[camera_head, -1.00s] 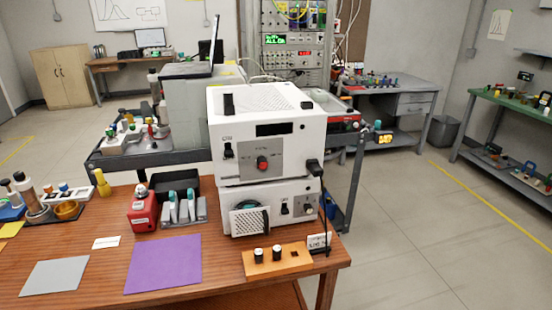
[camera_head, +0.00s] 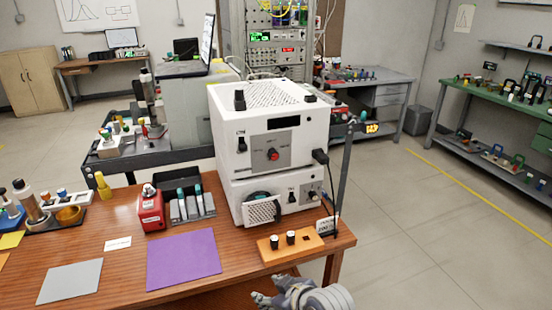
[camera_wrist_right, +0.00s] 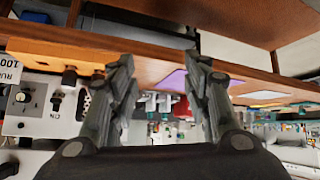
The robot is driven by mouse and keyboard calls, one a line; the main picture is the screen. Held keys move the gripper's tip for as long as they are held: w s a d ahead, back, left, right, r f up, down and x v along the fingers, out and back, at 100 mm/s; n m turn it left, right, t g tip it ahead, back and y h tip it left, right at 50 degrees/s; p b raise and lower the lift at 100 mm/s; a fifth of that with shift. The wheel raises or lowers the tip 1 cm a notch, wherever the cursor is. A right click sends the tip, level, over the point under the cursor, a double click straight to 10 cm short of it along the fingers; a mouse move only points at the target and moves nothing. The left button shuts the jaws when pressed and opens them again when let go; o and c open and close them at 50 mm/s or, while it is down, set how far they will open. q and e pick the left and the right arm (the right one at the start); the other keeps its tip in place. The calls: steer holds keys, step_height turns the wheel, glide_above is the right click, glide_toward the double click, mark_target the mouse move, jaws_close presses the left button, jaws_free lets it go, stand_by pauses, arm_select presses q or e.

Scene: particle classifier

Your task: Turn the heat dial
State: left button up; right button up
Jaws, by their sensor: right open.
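A white two-box instrument (camera_head: 225,125) stands on the wooden table. Its upper box has a red dial (camera_head: 273,155) on a grey panel; the lettering there is too small to read. The lower box (camera_head: 235,195) has a small dark dial (camera_head: 311,195) at its right, which also shows at the left of the right wrist view (camera_wrist_right: 22,97). I cannot tell which dial is the heat dial. My right gripper (camera_head: 268,297) is in front of the table's edge, below and apart from the instrument. In the right wrist view its fingers (camera_wrist_right: 160,62) are spread and empty. My left gripper is not in view.
An orange block (camera_head: 270,253) with two dark knobs lies before the instrument. A cable (camera_head: 331,180) hangs at its right side. A purple sheet (camera_head: 183,260), a red device (camera_head: 150,210) and a grey sheet (camera_head: 70,282) are to the left. Open floor lies right.

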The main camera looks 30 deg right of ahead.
steer(key=w+d+r+m+t+h, duration=0.1)
steer(key=w+d+r+t, duration=0.4)
steer(key=w+d+r, duration=0.5)
steer(key=m+t+h, duration=0.2)
steer(key=t+h, duration=0.1)
glide_toward(275, 157)
steer(key=p+x, duration=0.1)
steer(key=x, duration=0.8)
steer(key=shift+c, duration=0.6)
jaws_close()
